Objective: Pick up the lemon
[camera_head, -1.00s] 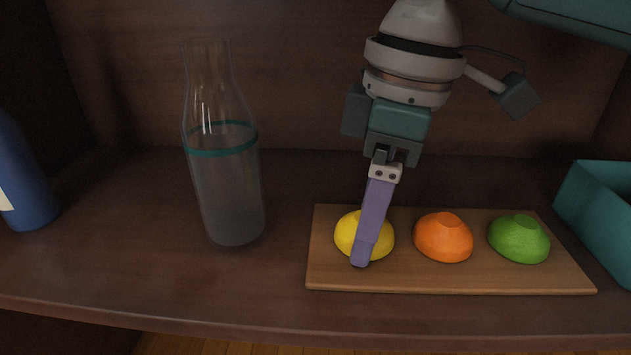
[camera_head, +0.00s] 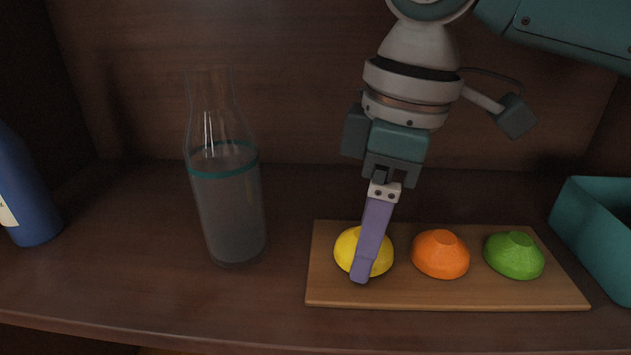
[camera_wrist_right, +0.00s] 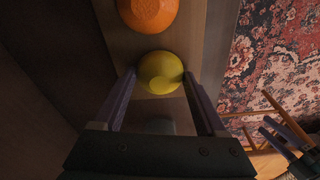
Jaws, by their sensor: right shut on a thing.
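The yellow lemon (camera_head: 346,247) is at the left end of a wooden board (camera_head: 450,294), partly hidden by a purple finger of my right gripper (camera_head: 362,272). The right gripper points down over it and is shut on the lemon. In the right wrist view the lemon (camera_wrist_right: 160,72) lies between the tips of the two purple fingers (camera_wrist_right: 158,84). I cannot tell whether the lemon is clear of the board.
An orange fruit (camera_head: 440,255) and a green fruit (camera_head: 514,256) sit right of the lemon on the board. A glass bottle (camera_head: 228,210) stands left, a blue bottle (camera_head: 25,200) at far left, a teal box (camera_head: 598,225) at right. Bare shelf lies between glass bottle and board.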

